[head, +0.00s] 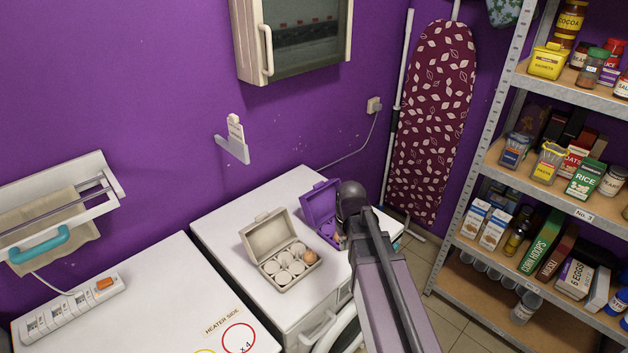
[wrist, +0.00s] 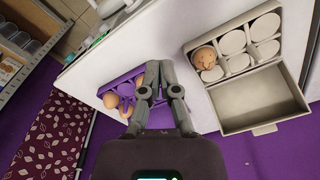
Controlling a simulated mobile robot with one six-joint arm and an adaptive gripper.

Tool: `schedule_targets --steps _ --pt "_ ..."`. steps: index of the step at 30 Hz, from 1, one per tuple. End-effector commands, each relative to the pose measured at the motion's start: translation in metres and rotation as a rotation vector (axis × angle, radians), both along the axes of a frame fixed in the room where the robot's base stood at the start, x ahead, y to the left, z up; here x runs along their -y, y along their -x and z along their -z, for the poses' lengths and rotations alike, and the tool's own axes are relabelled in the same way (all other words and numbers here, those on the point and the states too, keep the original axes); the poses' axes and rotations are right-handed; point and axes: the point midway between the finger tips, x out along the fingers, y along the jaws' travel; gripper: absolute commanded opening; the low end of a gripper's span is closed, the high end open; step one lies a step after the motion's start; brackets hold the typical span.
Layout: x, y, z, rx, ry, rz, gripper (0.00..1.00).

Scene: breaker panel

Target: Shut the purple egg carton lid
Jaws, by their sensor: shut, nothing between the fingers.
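The purple egg carton (head: 318,203) stands on the white appliance top, right of the grey carton, partly hidden behind my arm in the head view. Its lid stands raised, open. In the wrist view the purple carton (wrist: 126,84) shows several brown eggs in its cells, and the fingers cover its right part. My gripper (wrist: 157,68) is shut and empty, with its fingers over or beside the carton's right side. I cannot tell whether they touch it. In the head view my arm mostly hides the gripper.
An open grey egg carton (head: 266,237) with one brown egg stands close by on the left; it also shows in the wrist view (wrist: 262,98). A wall cabinet (head: 293,40) hangs above. An ironing board (head: 432,120) and a loaded shelf (head: 545,250) stand right.

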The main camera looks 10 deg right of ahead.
Motion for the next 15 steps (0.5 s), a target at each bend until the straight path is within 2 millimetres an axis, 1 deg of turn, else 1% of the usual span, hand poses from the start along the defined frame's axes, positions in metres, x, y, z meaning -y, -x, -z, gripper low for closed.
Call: schedule_targets --steps 1,2,3,5,6,8,9,11,12,14,15 --pt "-0.003 -0.034 -0.008 0.009 -0.004 -0.03 0.0" --pt "-0.005 -0.048 -0.011 0.014 -0.006 -0.049 0.0" --pt "-0.008 -0.067 -0.014 0.021 -0.009 -0.077 0.0" --pt "-0.012 -0.095 -0.019 0.032 -0.014 -0.117 0.0" --pt "-0.016 -0.113 -0.022 0.04 -0.018 -0.145 0.0" --pt "-0.021 -0.141 -0.027 0.053 -0.022 -0.186 0.0" --pt "-0.024 -0.159 -0.031 0.06 -0.025 -0.214 0.0" --pt "-0.029 -0.187 -0.036 0.071 -0.028 -0.254 0.0" --pt "-0.033 -0.205 -0.039 0.079 -0.03 -0.282 0.0" --pt "-0.039 -0.232 -0.044 0.093 -0.034 -0.321 0.0" --pt "-0.042 -0.25 -0.047 0.1 -0.036 -0.348 0.0"
